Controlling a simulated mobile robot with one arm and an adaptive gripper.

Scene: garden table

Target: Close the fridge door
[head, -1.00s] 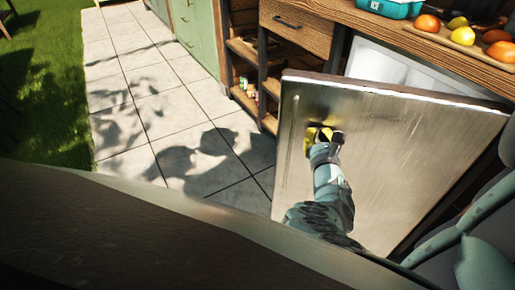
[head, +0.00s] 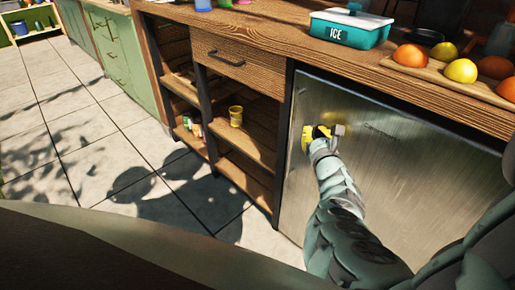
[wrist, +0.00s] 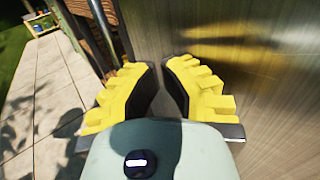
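The fridge door (head: 420,175) is a brushed metal panel under the wooden counter in the head view. It stands flush or nearly flush with the counter front, and the fridge's inside does not show. A small gap at its edge cannot be ruled out. My gripper (head: 318,132) has yellow fingers and is at the door's upper left, touching or very close to it. In the wrist view, the door (wrist: 265,60) fills the right side. The fingertips (wrist: 162,66) are close together with a narrow gap and hold nothing.
On the counter (head: 275,32) are a teal ICE box (head: 350,28) and a board with fruit (head: 460,70). Paved floor (head: 70,120) is clear at left.

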